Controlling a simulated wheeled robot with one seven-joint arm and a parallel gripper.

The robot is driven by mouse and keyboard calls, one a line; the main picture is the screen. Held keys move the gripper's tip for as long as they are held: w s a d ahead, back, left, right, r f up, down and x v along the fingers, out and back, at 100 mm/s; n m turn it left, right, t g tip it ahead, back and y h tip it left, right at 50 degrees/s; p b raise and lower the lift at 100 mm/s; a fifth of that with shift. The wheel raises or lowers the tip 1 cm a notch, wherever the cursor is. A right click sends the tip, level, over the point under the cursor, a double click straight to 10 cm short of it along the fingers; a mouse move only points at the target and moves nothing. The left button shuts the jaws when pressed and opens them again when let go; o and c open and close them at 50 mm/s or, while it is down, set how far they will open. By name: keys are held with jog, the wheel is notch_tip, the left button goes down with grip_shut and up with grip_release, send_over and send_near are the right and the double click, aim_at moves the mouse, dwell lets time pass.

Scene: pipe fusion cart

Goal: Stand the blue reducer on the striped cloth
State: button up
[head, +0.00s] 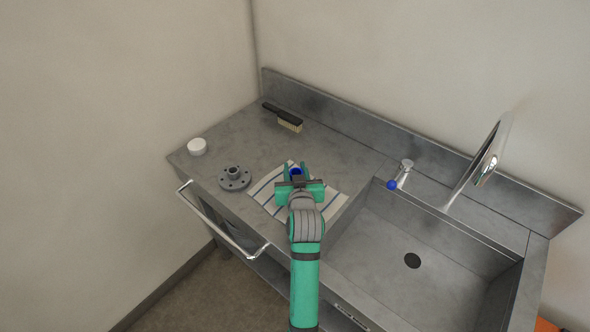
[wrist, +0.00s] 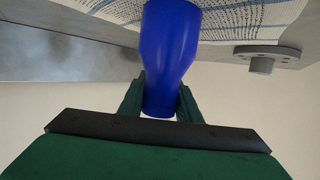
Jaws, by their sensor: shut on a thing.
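The blue reducer (head: 296,172) is mostly hidden by my gripper in the head view. The striped cloth (head: 263,191), white with blue lines, lies on the counter beneath my gripper. It also shows in the wrist view (wrist: 235,22) behind the reducer. I cannot tell whether the reducer touches the cloth.
A grey flange (head: 234,180) stands just left of the cloth, with a white round piece (head: 197,146) farther left. A brush (head: 289,122) lies at the back. The sink (head: 385,270) and its tap (head: 475,165) are at right. The counter between brush and cloth is clear.

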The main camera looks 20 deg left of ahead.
jog(key=shift+f, duration=0.25)
jog(key=shift+f, duration=0.6)
grip_shut()
jog(key=o, duration=1.1)
grip_release()
jog(key=shift+f, duration=0.1)
jog(key=shift+o, duration=0.4)
jog(key=shift+r, duration=0.3)
jog(key=shift+r, duration=0.35)
jog(key=v, duration=1.2)
jog(key=shift+r, duration=0.3)
